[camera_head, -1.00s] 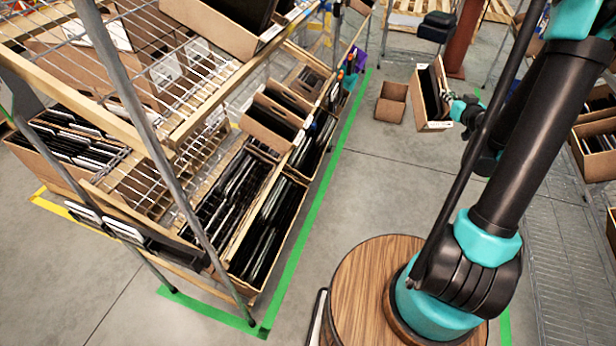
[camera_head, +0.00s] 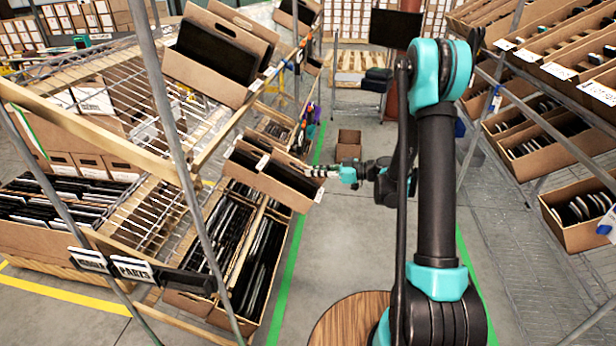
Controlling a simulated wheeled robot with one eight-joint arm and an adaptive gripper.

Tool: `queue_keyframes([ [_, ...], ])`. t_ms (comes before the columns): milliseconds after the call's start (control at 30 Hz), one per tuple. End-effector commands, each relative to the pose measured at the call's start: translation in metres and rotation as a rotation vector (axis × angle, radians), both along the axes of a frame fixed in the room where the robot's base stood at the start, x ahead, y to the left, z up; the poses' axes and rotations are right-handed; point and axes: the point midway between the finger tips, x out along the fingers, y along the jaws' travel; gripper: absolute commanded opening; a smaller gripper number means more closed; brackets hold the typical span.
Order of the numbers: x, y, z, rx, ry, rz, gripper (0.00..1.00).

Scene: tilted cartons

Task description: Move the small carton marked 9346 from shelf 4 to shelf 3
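A small brown carton (camera_head: 287,186) with dark contents is at the right edge of the left rack, tilted, beside a similar carton (camera_head: 241,160). My gripper (camera_head: 318,172) is at its upper right rim, with the fingers around the rim and apparently closed on it. The fingertips are small and partly hidden by the carton wall. The number 9346 cannot be read, and I cannot tell whether the carton rests on the shelf or hangs just beside it. The left rack's wire shelf (camera_head: 150,215) has bare room to the left of the cartons.
Large tilted cartons (camera_head: 212,62) sit on the rack's upper level. A metal upright (camera_head: 172,110) stands in front. A right rack (camera_head: 500,88) holds several tilted cartons. An empty carton (camera_head: 349,145) stands on the aisle floor, which is otherwise mostly clear.

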Motion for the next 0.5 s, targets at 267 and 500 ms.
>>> queue_keyframes([
  [267,-0.017,0.022,-0.005,0.001,0.000,0.122,0.00],
  [500,-0.016,0.038,-0.005,0.001,0.000,0.121,0.00],
])
